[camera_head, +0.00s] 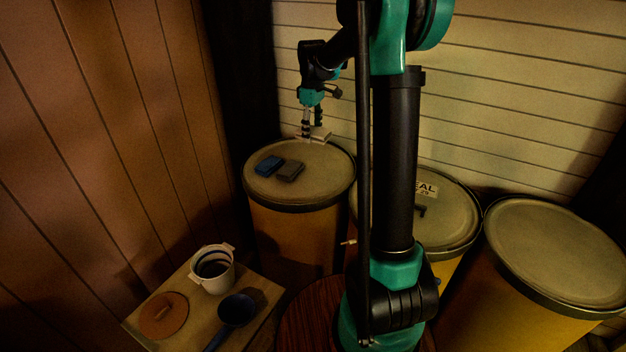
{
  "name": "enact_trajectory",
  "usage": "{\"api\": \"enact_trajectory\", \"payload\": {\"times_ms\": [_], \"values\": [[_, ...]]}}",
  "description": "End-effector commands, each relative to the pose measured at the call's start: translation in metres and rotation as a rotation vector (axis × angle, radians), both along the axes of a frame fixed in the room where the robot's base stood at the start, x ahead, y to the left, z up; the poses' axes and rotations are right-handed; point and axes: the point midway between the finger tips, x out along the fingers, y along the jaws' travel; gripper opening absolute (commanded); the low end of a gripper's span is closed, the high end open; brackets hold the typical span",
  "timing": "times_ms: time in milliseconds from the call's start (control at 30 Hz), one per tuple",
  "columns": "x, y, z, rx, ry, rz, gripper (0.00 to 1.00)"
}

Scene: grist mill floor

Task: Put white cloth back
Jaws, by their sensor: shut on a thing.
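My gripper (313,122) points down over the back right part of the left drum's lid (325,165). It is shut on a small pale folded piece, the white cloth (321,135). The cloth is small and partly covered by the fingers. I cannot tell whether it touches the lid or hangs just above it. A blue folded cloth (269,165) and a grey-brown folded cloth (290,171) lie side by side on the same lid, to the left and nearer than the white cloth.
Two more drums stand to the right; my arm partly hides the middle drum (455,214), and the right drum's lid (560,250) is bare. A low table (182,288) at front left holds a white pot (224,279), a round brown lid (164,316) and a blue ladle or pan (237,309).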

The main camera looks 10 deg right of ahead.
Motion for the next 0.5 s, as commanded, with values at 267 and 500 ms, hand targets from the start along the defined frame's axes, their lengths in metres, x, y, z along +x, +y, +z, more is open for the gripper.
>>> {"api": "enact_trajectory", "payload": {"times_ms": [267, 500], "values": [[0.001, 0.0, -0.068, 0.0, 0.0, -0.002, 0.31], [0.001, 0.0, -0.123, 0.0, 0.0, -0.003, 0.31]]}}
